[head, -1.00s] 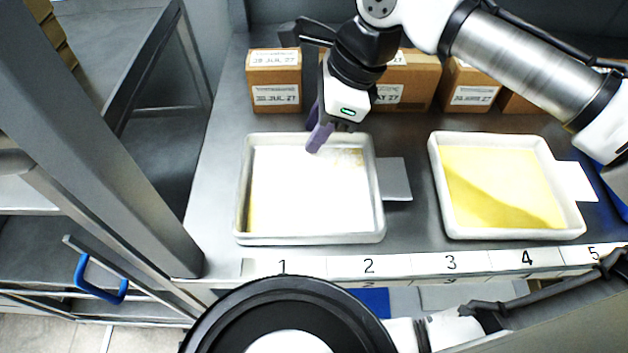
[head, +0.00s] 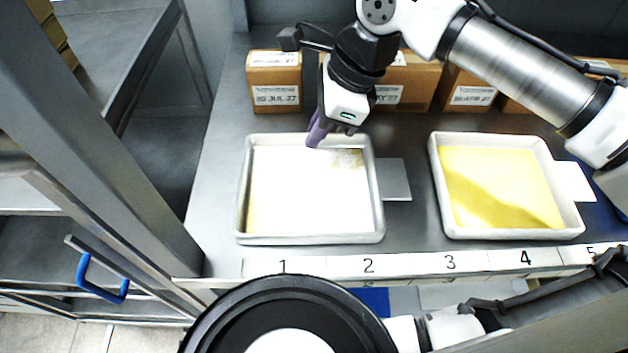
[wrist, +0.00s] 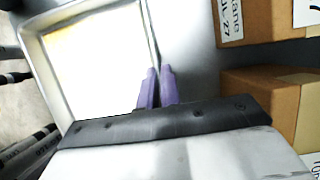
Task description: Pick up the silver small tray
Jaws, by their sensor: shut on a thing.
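The silver small tray (head: 380,205) is a shallow rectangular pan with a pale rim and a white, partly yellowish inside. It sits on the grey counter at the left in the head view, and fills the upper left of the wrist view (wrist: 38,50). My gripper (head: 315,137) is at the tray's far wall, right of its middle. In the wrist view, my purple fingers (wrist: 157,80) are close together, on either side of the tray's wall, and shut on it. Part of the wall is hidden by the fingers.
A second tray (head: 437,185) with yellow contents sits on the counter to the right. Cardboard boxes (head: 274,80) stand in a row behind the trays. A grey post (head: 110,150) rises at the left. A numbered strip (head: 400,264) runs along the counter's front edge.

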